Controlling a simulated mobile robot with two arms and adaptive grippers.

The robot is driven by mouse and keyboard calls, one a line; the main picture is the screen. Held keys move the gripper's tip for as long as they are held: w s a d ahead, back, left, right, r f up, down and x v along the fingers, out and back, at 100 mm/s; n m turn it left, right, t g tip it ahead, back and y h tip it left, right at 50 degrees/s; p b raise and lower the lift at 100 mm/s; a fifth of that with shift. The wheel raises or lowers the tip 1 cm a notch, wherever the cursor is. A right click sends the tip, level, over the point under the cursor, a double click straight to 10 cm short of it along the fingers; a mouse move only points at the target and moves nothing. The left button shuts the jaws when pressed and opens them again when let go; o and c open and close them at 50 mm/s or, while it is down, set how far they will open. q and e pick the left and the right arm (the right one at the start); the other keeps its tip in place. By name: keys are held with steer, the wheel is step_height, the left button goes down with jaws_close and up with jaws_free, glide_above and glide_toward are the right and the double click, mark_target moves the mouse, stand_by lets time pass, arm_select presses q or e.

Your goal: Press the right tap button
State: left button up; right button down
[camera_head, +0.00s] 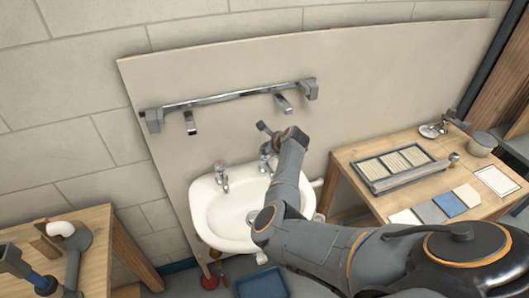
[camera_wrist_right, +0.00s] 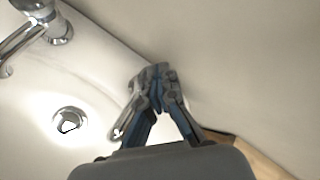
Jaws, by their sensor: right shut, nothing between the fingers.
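The white washbasin (camera_head: 205,212) hangs on the board and has two chrome taps. The left tap (camera_head: 222,176) is in clear view. The right tap (camera_head: 264,167) is partly hidden by my right arm and gripper. My right gripper (camera_head: 267,150) is at the right tap, above the basin's back rim. In the wrist view my right gripper (camera_wrist_right: 155,76) is shut and empty. A chrome part of the right tap (camera_wrist_right: 126,118) shows just beside and behind its fingers. The button is hidden, and contact cannot be told. The left tap (camera_wrist_right: 48,18) and the drain (camera_wrist_right: 70,120) also show. My left gripper is not in view.
A chrome rail (camera_head: 235,96) with grey end blocks is fixed to the board above the basin. A wooden table (camera_head: 360,155) with tile samples stands at right. Another wooden table (camera_head: 98,235) with pipe parts stands at left. A blue tray (camera_head: 262,285) lies below.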

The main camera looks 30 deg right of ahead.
steer(key=shift+f, duration=0.4)
stand_by(0.3)
steer(key=shift+r, duration=0.15)
steer(key=shift+r+p, duration=1.05)
steer(key=shift+p, duration=0.05)
step_height(320, 180, up, 5)
steer(key=p, duration=0.5)
